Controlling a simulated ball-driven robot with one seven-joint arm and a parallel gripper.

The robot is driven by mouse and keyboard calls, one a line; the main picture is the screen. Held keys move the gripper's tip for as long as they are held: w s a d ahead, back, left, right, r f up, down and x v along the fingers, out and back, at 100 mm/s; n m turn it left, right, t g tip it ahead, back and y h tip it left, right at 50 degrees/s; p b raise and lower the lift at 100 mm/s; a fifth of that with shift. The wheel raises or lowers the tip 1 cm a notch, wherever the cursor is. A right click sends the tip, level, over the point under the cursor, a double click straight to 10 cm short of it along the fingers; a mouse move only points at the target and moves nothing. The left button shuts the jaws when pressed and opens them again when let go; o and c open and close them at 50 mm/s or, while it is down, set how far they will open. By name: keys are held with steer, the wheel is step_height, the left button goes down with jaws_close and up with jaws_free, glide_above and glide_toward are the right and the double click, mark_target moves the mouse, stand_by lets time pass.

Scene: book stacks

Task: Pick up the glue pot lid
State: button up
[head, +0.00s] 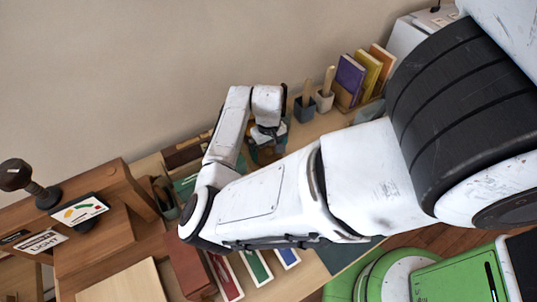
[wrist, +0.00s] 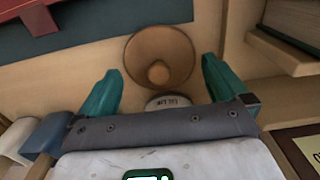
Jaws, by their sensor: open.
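The glue pot lid, a round brown disc with a small knob (wrist: 159,72), lies between my fingers in the wrist view. A white label with dark lettering (wrist: 167,101) shows just below it, likely on the glue pot, mostly hidden by my gripper. My gripper (wrist: 162,65) is open, with one teal finger on each side of the lid and a gap on both sides. In the head view my gripper (head: 268,134) points down over the bench near the wall; the lid is mostly hidden there.
Brush pots (head: 304,108) and upright books (head: 350,76) stand to the right of my gripper. A wooden press (head: 100,235) fills the left. Red, green and blue books (head: 256,267) lie at the front. A wooden ledge (wrist: 285,52) is close on the right in the wrist view.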

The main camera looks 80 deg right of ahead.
steer(key=shift+f, duration=0.85)
steer(key=c, duration=0.7)
steer(key=shift+o, duration=0.2)
steer(key=shift+r, duration=0.15)
